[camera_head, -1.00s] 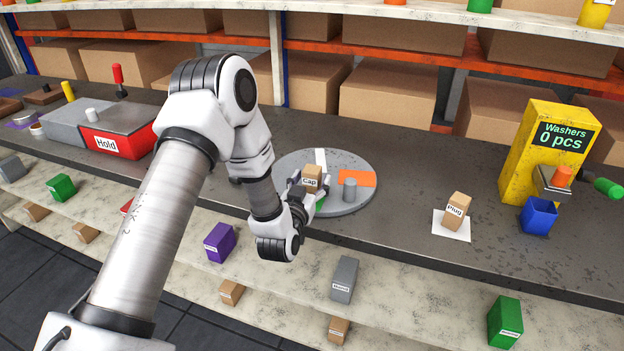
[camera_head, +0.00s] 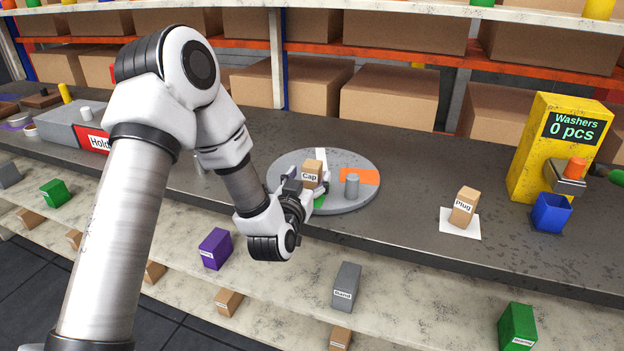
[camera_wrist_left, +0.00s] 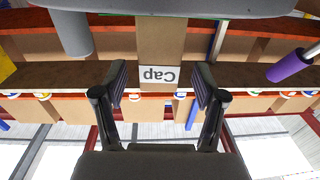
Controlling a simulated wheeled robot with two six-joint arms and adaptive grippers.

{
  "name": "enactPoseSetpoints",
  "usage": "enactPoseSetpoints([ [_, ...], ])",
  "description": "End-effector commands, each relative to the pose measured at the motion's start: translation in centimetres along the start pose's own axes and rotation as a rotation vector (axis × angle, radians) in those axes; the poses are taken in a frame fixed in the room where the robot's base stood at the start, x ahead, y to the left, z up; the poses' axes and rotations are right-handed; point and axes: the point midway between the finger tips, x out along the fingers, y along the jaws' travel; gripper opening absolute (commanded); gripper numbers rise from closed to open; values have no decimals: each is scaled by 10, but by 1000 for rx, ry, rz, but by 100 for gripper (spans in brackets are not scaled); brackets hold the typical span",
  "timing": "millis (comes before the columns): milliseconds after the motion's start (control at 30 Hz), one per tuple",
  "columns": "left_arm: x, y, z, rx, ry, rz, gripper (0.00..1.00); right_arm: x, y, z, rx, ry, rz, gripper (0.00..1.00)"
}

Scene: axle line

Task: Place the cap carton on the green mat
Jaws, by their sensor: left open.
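The cap carton (camera_head: 313,171), a small brown box with a white Cap label, stands upright on the grey round disc (camera_head: 362,205). The green mat (camera_head: 319,203) shows as a small patch on the disc, mostly hidden by the carton and my gripper. In the left wrist view a thin green edge runs by the base of the carton (camera_wrist_left: 161,42), which appears upside down. My left gripper (camera_wrist_left: 160,88) is open; the carton is in line with the gap between its fingers, its label close to the fingertips. It also shows in the head view (camera_head: 307,190). My right gripper is not visible.
A grey cylinder (camera_head: 352,185) and an orange mat (camera_head: 367,176) are on the disc beside the carton. A plug carton (camera_head: 464,207) stands on a white mat to the right, near the yellow washer dispenser (camera_head: 543,150). Bare counter lies between disc and plug carton.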

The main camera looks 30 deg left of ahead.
Motion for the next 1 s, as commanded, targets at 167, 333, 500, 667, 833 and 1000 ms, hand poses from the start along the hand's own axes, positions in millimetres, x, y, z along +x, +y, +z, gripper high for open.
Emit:
enactPoseSetpoints([
  [167, 27, 0, -1, 1, 1, -1, 71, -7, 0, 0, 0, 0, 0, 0],
  [333, 28, 1, 0, 0, -1, 0, 71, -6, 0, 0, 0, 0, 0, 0],
  [500, 28, 1, 0, 0, -1, 0, 25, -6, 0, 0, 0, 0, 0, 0],
  [667, 28, 1, 0, 0, 0, 0, 2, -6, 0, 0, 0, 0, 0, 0],
  [833, 28, 1, 0, 0, 0, 0, 0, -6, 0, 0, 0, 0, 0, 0],
  [1000, 28, 0, -7, 0, 0, 0, 0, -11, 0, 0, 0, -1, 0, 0],
])
